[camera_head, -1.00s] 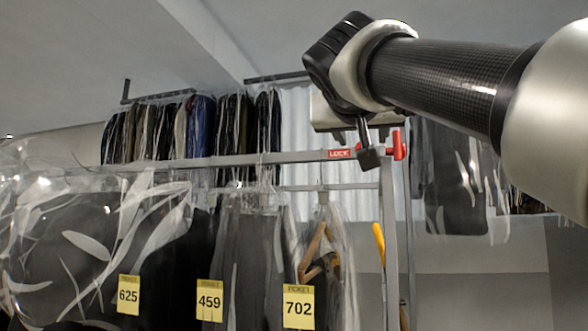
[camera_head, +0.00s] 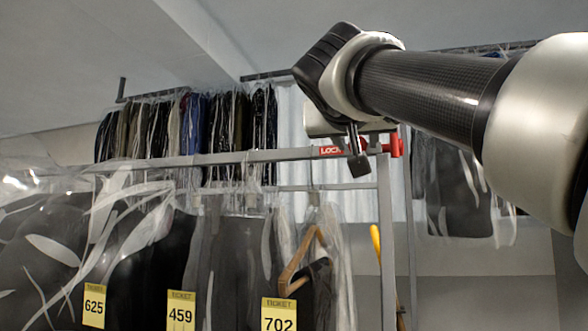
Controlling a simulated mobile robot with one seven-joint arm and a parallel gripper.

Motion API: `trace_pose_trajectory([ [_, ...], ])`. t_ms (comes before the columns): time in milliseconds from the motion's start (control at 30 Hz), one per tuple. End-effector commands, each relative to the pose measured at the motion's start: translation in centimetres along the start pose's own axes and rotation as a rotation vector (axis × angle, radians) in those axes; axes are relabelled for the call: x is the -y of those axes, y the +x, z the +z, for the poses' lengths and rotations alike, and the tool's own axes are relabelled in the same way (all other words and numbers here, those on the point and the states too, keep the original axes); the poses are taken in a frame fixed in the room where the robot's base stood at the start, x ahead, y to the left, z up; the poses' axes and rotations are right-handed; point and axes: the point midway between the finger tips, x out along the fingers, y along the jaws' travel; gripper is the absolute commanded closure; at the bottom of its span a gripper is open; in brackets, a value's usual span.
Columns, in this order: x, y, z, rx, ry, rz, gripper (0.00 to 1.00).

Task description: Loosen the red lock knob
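The red lock knob (camera_head: 396,147) sits at the right end of the grey top rail, by the upright post. A red label reading LOCK (camera_head: 330,151) is on the rail to its left. My gripper (camera_head: 357,162) hangs from the arm in front of the rail, between label and knob in the picture. A dark finger points down and partly covers the label's right end. I see a gap between this finger and the knob's red end. The other finger cannot be made out, so the opening is unclear. Contact with the rail cannot be told.
Bagged garments with yellow tickets 625 (camera_head: 94,306), 459 (camera_head: 181,311) and 702 (camera_head: 279,315) hang below the rail. A wooden hanger (camera_head: 301,262) shows at the right garment. More garments (camera_head: 190,128) hang behind. A yellow handle (camera_head: 375,240) stands beside the post (camera_head: 387,240).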

Motion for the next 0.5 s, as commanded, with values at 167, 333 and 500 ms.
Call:
trace_pose_trajectory([
  [167,-0.01,0.0,-0.01,0.0,0.0,0.0,0.93],
  [333,-0.01,0.0,-0.02,0.0,-0.007,0.0,0.93],
  [500,-0.03,0.0,-0.06,0.0,-0.049,0.0,0.93],
])
